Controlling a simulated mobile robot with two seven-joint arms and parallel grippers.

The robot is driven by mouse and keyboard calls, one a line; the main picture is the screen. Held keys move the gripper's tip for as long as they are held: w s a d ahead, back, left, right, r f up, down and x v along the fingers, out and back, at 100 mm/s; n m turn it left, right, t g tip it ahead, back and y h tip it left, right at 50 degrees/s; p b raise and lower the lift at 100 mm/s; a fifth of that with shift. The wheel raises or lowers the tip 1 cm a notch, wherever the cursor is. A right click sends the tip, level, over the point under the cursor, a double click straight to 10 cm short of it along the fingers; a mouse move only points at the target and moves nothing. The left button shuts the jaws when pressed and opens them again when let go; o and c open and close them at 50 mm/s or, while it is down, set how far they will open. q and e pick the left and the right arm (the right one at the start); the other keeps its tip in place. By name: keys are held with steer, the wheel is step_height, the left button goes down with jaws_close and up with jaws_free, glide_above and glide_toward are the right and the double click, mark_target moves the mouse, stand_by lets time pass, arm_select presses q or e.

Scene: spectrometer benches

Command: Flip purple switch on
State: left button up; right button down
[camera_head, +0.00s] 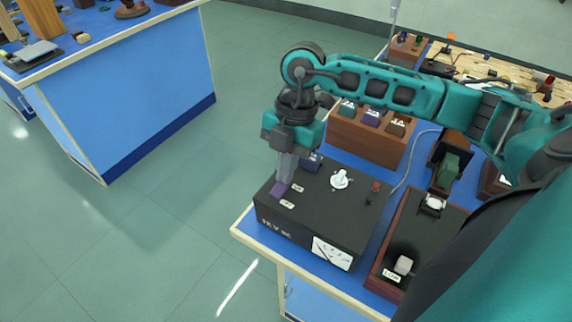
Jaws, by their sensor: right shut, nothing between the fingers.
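The purple switch (279,190) sits on the top of a black instrument box (320,217), near its left edge, with a small white label beside it. My right gripper (286,178) points down from above, its fingers shut with nothing between them. The fingertips are right at the purple switch and partly cover it. I cannot tell whether they touch it, or which way the switch is tipped. My left gripper is not in view.
A blue switch (312,161), a white knob (340,179) and a dial meter (332,253) are on the same box. A wooden tray (382,262) stands to its right, and a brown wooden box (368,145) behind. Open floor lies left of the bench.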

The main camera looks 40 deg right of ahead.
steer(key=shift+d+f+y, duration=0.25)
steer(key=shift+f+y, duration=0.05)
steer(key=shift+f, duration=0.2)
steer(key=shift+w+a+r, duration=0.1)
steer(key=shift+r, duration=0.05)
steer(key=shift+a+r, duration=0.2)
steer(key=shift+a, duration=0.1)
steer(key=shift+s+a+r+p, duration=0.1)
steer(key=shift+s+a+p, duration=0.25)
steer(key=shift+p, duration=0.1)
steer(key=shift+r, duration=0.1)
